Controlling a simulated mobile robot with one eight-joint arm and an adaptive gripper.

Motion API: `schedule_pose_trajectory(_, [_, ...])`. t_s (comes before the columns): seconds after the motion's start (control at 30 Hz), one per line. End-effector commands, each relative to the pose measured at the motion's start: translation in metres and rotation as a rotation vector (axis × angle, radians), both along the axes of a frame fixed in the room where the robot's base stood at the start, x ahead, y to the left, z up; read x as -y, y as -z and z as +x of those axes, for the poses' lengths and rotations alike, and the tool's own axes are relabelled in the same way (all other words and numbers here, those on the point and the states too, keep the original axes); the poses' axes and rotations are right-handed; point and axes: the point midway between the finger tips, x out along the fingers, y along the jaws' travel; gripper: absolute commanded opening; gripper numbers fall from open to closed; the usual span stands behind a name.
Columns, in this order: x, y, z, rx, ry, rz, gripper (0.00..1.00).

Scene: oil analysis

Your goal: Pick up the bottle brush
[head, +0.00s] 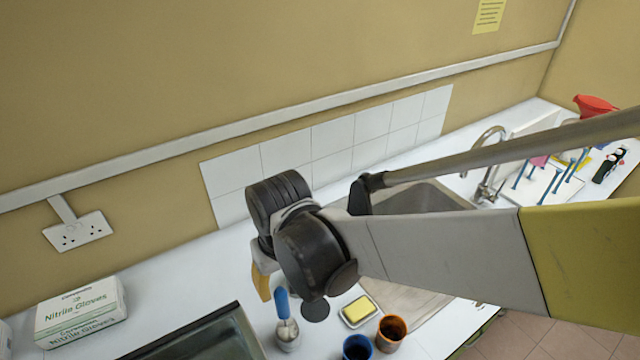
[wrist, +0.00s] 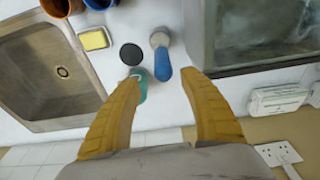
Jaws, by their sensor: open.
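The bottle brush, as I take it, has a blue handle (head: 282,304) that stands up from a pale grey holder (head: 287,335) on the white counter. In the wrist view, the blue handle (wrist: 161,64) points toward me, and its end lies between my fingertips in the picture. The bristles are hidden. My gripper (wrist: 159,78) is open and empty, its yellow fingers on either side of the handle. In the head view, a yellow finger of my gripper (head: 264,290) shows just left of the handle; the other is mostly hidden. I cannot tell any contact.
A teal object (wrist: 139,87) is close to my left finger. A black disc (head: 315,310), a yellow sponge on a dish (head: 358,310), an orange cup (head: 391,332) and a blue cup (head: 357,347) are nearby. A dark-framed glass case (head: 205,340) and the sink (wrist: 45,75) flank the space.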

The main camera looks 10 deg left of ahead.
Motion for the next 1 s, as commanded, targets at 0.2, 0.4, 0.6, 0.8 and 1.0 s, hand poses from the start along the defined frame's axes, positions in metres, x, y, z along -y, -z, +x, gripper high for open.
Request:
schedule_pose_trajectory(0.2, [-0.003, 0.038, 0.005, 0.001, 0.002, 0.001, 0.51])
schedule_pose_trajectory(0.4, [-0.005, 0.055, 0.006, 0.001, 0.002, 0.002, 0.51])
schedule_pose_trajectory(0.6, [-0.008, 0.086, 0.007, 0.001, 0.002, 0.002, 0.51])
schedule_pose_trajectory(0.8, [-0.009, 0.096, 0.008, 0.002, 0.002, 0.002, 0.51])
schedule_pose_trajectory(1.0, [-0.008, 0.095, 0.008, 0.002, 0.002, 0.002, 0.34])
